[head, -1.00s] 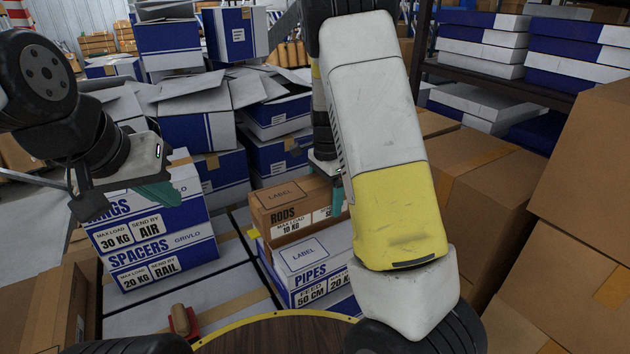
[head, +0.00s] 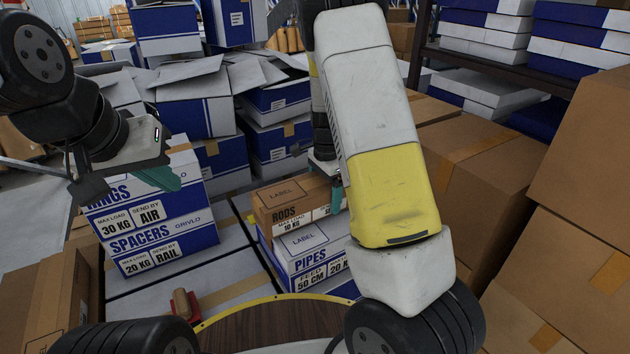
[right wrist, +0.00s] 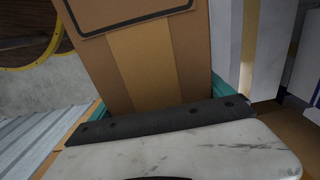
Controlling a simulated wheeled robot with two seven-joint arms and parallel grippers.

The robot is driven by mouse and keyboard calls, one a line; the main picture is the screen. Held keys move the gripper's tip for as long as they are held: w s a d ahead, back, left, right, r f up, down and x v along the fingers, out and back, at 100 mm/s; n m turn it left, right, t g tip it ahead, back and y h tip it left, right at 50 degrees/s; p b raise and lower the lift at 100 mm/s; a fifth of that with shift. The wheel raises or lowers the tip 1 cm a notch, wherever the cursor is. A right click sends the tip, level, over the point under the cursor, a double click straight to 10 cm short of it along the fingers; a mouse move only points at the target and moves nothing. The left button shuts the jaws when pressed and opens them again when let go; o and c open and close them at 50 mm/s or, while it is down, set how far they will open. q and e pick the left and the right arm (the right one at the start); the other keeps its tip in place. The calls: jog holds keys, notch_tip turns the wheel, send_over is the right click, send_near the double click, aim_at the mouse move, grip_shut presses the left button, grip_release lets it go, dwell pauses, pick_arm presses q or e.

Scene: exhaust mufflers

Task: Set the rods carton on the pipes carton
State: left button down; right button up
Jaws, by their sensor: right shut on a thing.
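The brown rods carton (head: 267,221) is in my right gripper (right wrist: 152,98), which is shut on it. In the right wrist view, the carton (right wrist: 138,60) fills the space between the teal fingers. In the head view, my own right arm hides most of that gripper and the carton's right end. The white and blue pipes carton (head: 290,272) stands below, its right end also behind my arm. The rods carton overlaps the back of its top; I cannot tell whether they touch.
The spacers carton (head: 165,262) and rings carton (head: 172,190) are stacked at left. Open blue and white cartons (head: 195,110) stand behind. Large brown cartons (head: 575,260) crowd the right. A round wooden top (head: 260,325) with a yellow rim is in front.

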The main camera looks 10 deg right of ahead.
jog(key=shift+f, duration=0.45)
jog(key=o, duration=1.8)
notch_tip(320, 180, up, 8)
jog(key=shift+f, duration=0.15)
jog(key=s+r+n, duration=0.1)
jog(key=r, duration=0.1)
jog(key=s+r+n+y, duration=0.1)
jog(key=r, duration=0.1)
jog(key=s+r+t, duration=0.1)
jog(key=s+r, duration=0.1)
jog(key=shift+s+a+r+n+y, duration=0.1)
jog(key=shift+a+r+n+y, duration=0.2)
jog(key=shift+a+n, duration=0.1)
jog(key=s+r+n+t, duration=0.2)
jog(key=s+r+n, duration=0.3)
jog(key=s, duration=0.4)
jog(key=s+a+r+n+t, duration=0.1)
jog(key=s+r+n+t, duration=0.2)
jog(key=s+r+n, duration=0.3)
jog(key=s+r, duration=0.1)
jog(key=s, duration=0.3)
jog(key=shift+s+a+r+y, duration=0.15)
jog(key=shift+s+r+y, duration=0.1)
jog(key=shift+y, duration=0.15)
